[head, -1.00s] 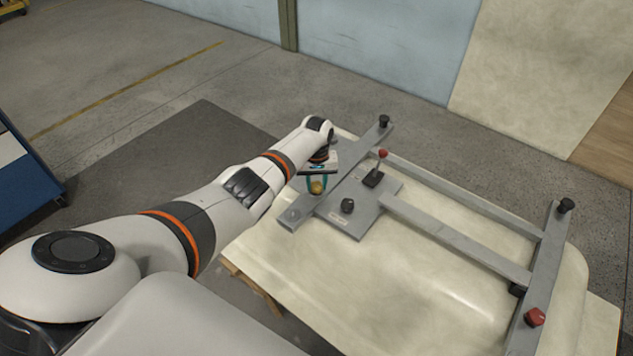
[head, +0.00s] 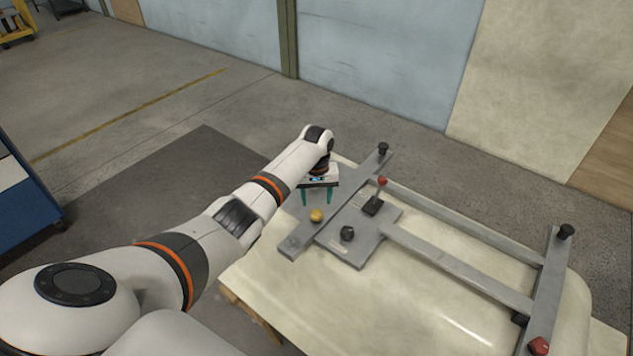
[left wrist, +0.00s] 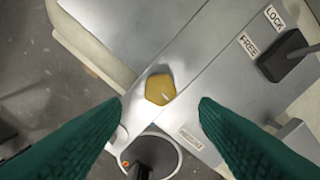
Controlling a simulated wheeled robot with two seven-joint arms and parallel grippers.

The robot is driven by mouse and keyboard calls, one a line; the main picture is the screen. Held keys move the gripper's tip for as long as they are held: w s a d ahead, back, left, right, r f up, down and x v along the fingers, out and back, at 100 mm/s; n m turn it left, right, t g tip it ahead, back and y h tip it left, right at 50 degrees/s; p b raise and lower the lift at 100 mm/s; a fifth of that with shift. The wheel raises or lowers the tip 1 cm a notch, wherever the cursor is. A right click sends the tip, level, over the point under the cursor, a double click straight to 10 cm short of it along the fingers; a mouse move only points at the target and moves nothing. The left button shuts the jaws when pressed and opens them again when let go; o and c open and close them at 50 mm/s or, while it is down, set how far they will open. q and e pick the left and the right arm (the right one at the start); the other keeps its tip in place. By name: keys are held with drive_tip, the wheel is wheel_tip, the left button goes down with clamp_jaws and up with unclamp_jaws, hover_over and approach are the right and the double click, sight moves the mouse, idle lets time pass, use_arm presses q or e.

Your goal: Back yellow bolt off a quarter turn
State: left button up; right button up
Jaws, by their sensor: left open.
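The yellow bolt (head: 316,215) stands on the near left part of the grey metal frame (head: 296,243). In the left wrist view the bolt's faceted head (left wrist: 160,89) is near the middle, beyond the two fingertips. My left gripper (head: 317,200) is open and empty, with its teal fingers pointing down behind the bolt in the head view. In the left wrist view the green fingers (left wrist: 161,101) are spread wide on either side, apart from the bolt. My right gripper is not in view.
A red-tipped lever (head: 382,182) and a black knob (head: 347,233) stand on the frame's plate. The wrist view shows LOCK (left wrist: 275,17) and FREE (left wrist: 249,45) labels. Black knobs (head: 383,148) and a red knob (head: 539,346) stand at the frame's ends. The pale shell (head: 300,285) lies beneath.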

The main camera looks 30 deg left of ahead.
sight(316, 213)
use_arm(q)
wheel_tip(316, 213, up, 6)
drive_tip(key=shift+r+b, duration=0.15)
drive_tip(key=shift+b, duration=0.2)
